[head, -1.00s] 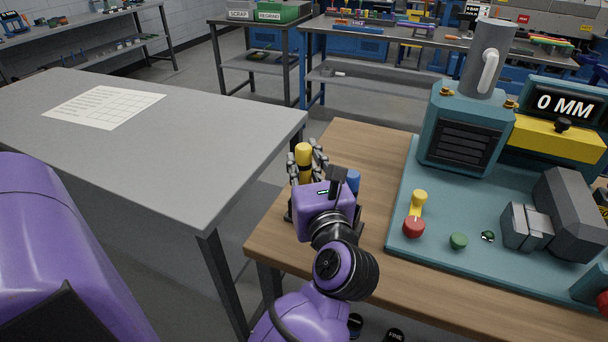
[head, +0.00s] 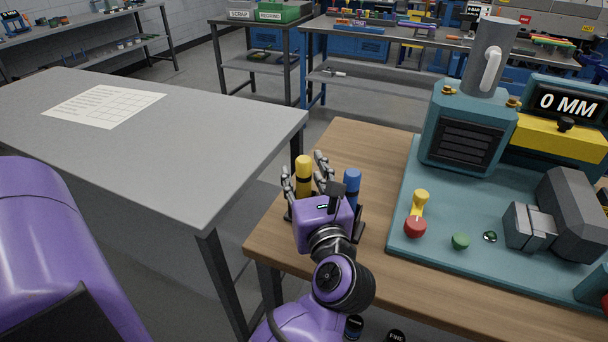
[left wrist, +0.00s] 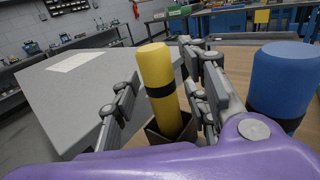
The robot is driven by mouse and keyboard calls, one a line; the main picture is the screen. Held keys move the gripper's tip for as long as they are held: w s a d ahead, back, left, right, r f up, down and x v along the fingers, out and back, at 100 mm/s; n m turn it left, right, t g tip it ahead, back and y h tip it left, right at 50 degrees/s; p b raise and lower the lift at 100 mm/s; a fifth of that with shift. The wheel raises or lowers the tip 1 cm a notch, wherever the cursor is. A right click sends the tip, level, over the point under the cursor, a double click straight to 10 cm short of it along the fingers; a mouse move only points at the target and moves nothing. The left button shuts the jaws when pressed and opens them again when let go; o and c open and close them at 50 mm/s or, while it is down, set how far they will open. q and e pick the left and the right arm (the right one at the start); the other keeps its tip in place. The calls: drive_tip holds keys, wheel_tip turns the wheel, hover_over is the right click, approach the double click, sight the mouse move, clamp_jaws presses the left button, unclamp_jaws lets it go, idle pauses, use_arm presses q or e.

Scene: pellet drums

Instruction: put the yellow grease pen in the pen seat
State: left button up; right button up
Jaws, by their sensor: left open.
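The yellow grease pen (head: 303,165), with a black band, stands near the left edge of the wooden table. In the left wrist view the pen (left wrist: 157,80) leans slightly, and its lower end is inside a dark square holder (left wrist: 186,136) that looks like the pen seat. The pen's bottom tip is hidden. My left gripper (head: 305,174) is open, with its fingers spread on either side of the pen; in the left wrist view there is a clear gap on the left side. My right gripper is not in view.
A blue pen (head: 351,184) stands just right of my left gripper. Farther right is a teal machine base (head: 400,215) with red and green knobs. A grey table (head: 205,140) with a paper sheet (head: 104,106) stands to the left, across a gap.

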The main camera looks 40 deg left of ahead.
sight(306, 181)
use_arm(q)
drive_tip(key=shift+r, duration=0.15)
drive_tip(key=b+v, duration=0.2)
drive_tip(key=v, duration=0.5)
drive_tip(key=shift+s+d, duration=0.1)
drive_tip(key=b+v, duration=0.1)
drive_tip(key=v, duration=0.4)
drive_tip(key=shift+r, duration=0.1)
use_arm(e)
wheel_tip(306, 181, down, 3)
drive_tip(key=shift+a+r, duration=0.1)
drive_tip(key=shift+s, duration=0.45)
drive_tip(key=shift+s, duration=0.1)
